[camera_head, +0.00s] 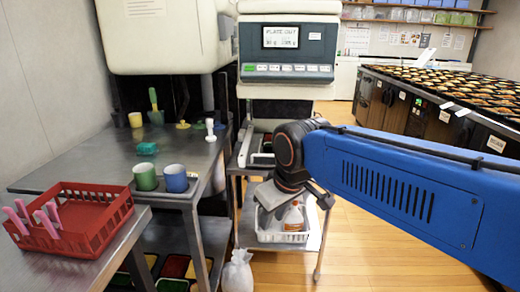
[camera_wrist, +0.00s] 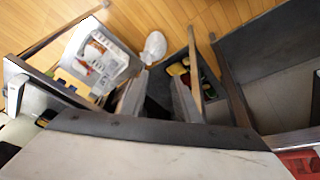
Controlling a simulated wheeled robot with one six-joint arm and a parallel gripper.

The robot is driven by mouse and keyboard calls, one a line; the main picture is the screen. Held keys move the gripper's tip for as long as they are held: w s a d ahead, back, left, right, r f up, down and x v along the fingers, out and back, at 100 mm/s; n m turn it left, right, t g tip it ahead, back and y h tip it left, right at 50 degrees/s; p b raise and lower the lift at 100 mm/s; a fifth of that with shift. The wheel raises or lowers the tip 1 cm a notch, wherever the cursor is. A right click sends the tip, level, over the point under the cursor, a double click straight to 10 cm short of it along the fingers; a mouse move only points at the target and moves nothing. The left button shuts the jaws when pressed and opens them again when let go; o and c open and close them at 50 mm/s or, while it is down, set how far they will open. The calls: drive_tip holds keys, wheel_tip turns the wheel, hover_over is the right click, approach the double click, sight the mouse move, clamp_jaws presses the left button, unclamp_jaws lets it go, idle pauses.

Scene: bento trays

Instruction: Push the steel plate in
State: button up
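The machine (camera_head: 286,50) stands at the centre of the head view. Its screen reads "PLATE OUT", with a smaller line below that is hard to read. A flat steel surface (camera_head: 262,159) shows low in the machine's opening, partly hidden by my arm; I cannot tell how far the steel plate sticks out. My gripper (camera_head: 292,200) hangs in front of the machine, below that surface, pointing down. In the wrist view my gripper (camera_wrist: 160,98) shows two grey fingers with a dark gap between them, open and empty.
A cart shelf below holds a white basket (camera_head: 283,225). A white bag (camera_head: 237,272) stands on the floor.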

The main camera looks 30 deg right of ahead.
drive_tip(key=w+d+r+n+g, duration=0.1)
drive_tip(key=w+d+r+n, duration=0.15)
drive_tip(key=w+r, duration=0.4)
drive_tip(key=w+d+r+n, duration=0.25)
drive_tip(key=w+r, duration=0.25)
drive_tip(key=w, duration=0.3)
drive_tip(key=n+g+h, duration=0.1)
drive_tip(key=n+g, duration=0.1)
drive_tip(key=n, duration=0.3)
approach(267, 156)
drive_tip(key=f, duration=0.4)
drive_tip(key=w+d+f, duration=0.1)
drive_tip(key=f, duration=0.2)
drive_tip(key=shift+w, duration=0.1)
clamp_jaws()
